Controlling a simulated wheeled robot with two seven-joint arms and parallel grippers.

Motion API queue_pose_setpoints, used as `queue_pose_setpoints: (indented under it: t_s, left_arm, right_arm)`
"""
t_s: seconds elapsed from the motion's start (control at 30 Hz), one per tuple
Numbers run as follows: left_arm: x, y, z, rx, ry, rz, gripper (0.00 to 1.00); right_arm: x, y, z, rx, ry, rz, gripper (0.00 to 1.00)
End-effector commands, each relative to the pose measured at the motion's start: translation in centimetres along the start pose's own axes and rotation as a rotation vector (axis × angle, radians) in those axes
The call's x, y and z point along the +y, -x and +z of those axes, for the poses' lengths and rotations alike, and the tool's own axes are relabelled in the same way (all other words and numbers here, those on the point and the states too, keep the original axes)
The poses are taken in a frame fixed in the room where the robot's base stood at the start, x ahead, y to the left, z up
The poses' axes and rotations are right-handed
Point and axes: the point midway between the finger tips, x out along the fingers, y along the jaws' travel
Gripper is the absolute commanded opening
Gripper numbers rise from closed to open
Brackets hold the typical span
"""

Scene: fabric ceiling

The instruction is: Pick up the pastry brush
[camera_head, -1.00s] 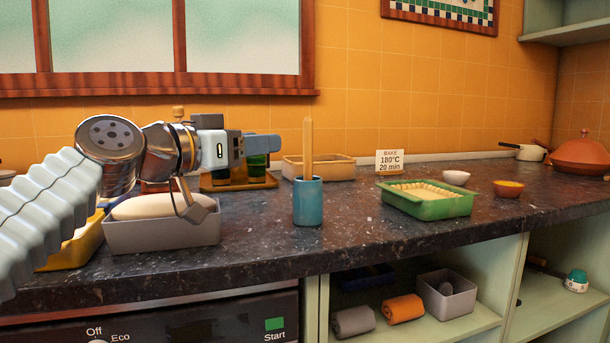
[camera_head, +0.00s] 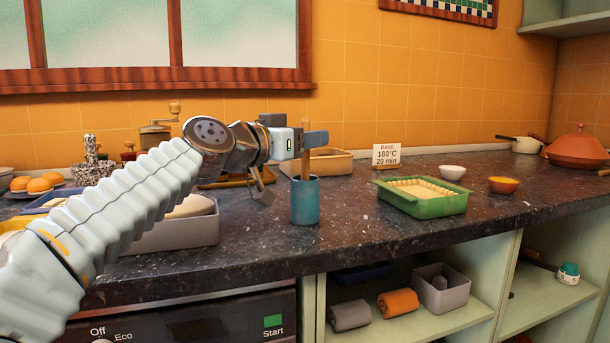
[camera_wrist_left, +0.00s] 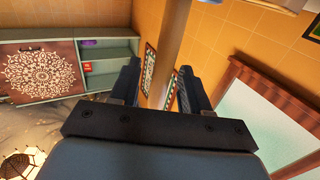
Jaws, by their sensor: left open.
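A wooden handle (camera_head: 304,166), likely the pastry brush, stands upright in a blue cup (camera_head: 305,206) on the dark counter. Its lower end is hidden inside the cup. In the left wrist view the handle (camera_wrist_left: 172,35) rises between the two open fingers of the left gripper (camera_wrist_left: 160,88), with gaps showing at the sides. My right gripper is not in view.
A green baking dish (camera_head: 425,207) stands right of the cup, near a small white bowl (camera_head: 452,172) and an orange bowl (camera_head: 503,185). A tan tray (camera_head: 330,162) lies behind the cup. A grey bin (camera_head: 180,233) stands left, partly behind my arm. Counter between cup and dish is clear.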

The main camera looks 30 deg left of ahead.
Motion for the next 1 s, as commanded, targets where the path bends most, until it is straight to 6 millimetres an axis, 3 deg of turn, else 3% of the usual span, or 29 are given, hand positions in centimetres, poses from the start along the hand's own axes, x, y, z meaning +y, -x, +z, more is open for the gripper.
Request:
queue_pose_setpoints:
  t_s: [0.03,0.33,0.67,1.0]
  left_arm:
    - [0.0,0.0,0.0,0.0,0.0,0.0,0.46]
    - [0.0,0.0,0.0,0.0,0.0,0.0,0.01]
    - [0.0,0.0,-0.6,0.001,0.0,0.0,0.0]
    - [0.0,0.0,-7.6,0.001,-0.002,0.002,0.0]
  right_arm:
    - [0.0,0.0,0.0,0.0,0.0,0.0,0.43]
    - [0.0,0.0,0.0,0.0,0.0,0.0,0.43]
    - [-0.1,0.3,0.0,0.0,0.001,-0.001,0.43]
    - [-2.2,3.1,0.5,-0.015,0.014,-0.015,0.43]
